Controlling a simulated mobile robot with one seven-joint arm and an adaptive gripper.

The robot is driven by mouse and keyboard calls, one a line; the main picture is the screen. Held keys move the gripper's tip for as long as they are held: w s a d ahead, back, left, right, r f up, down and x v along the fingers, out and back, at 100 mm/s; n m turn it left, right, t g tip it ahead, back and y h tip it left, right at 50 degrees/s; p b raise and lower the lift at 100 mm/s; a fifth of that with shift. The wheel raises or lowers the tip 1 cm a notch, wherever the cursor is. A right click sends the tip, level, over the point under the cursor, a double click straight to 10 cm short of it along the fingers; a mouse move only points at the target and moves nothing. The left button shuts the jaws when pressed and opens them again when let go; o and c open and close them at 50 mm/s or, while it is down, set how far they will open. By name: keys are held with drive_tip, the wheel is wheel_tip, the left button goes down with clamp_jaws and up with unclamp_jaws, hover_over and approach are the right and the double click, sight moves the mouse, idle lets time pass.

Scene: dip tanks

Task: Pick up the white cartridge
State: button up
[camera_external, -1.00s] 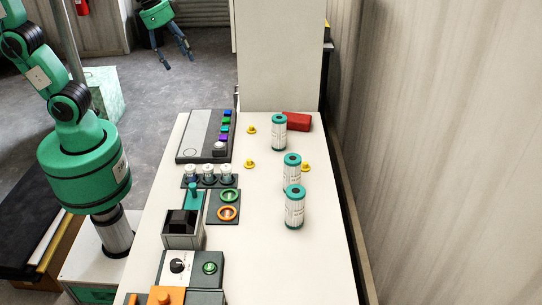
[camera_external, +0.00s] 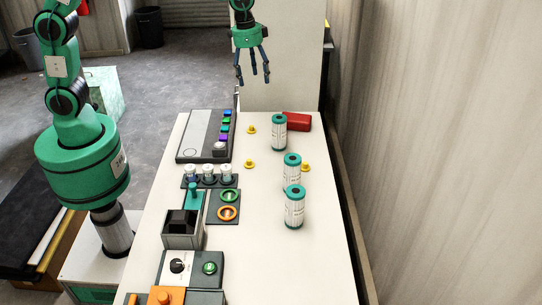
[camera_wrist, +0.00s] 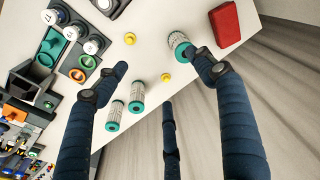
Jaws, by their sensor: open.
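Three white cartridges with teal end caps stand upright on the white table. The far cartridge (camera_external: 279,132) is beside a red block; the middle cartridge (camera_external: 291,173) and the near cartridge (camera_external: 294,207) stand close together. In the wrist view, the far cartridge (camera_wrist: 180,44) is close to the right finger in the picture, and the middle cartridge (camera_wrist: 137,96) and near cartridge (camera_wrist: 116,115) lie between the fingers' lines of sight. My gripper (camera_external: 252,80) is open and empty, above the far end of the table. Its fingers point down, well above the cartridges.
A red block (camera_external: 297,121) lies by the far cartridge. A button panel (camera_external: 206,136), white-topped jars (camera_external: 208,172), coloured rings (camera_external: 227,213) and a dark box (camera_external: 182,230) fill the left side. The near right table is clear.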

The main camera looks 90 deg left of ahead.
drive_tip(key=g+p, duration=0.1)
hover_over(279, 118)
wheel_tip(279, 118, down, 13)
drive_tip(key=shift+a+r, duration=0.1)
drive_tip(key=shift+a, duration=0.05)
drive_tip(key=shift+s, duration=0.1)
drive_tip(key=shift+f, duration=4.35)
drive_tip(key=shift+f+b, duration=0.15)
drive_tip(key=shift+b, duration=0.15)
drive_tip(key=shift+a+f+b, duration=0.1)
drive_tip(key=shift+f+b, duration=0.2)
drive_tip(key=shift+f, duration=2.2)
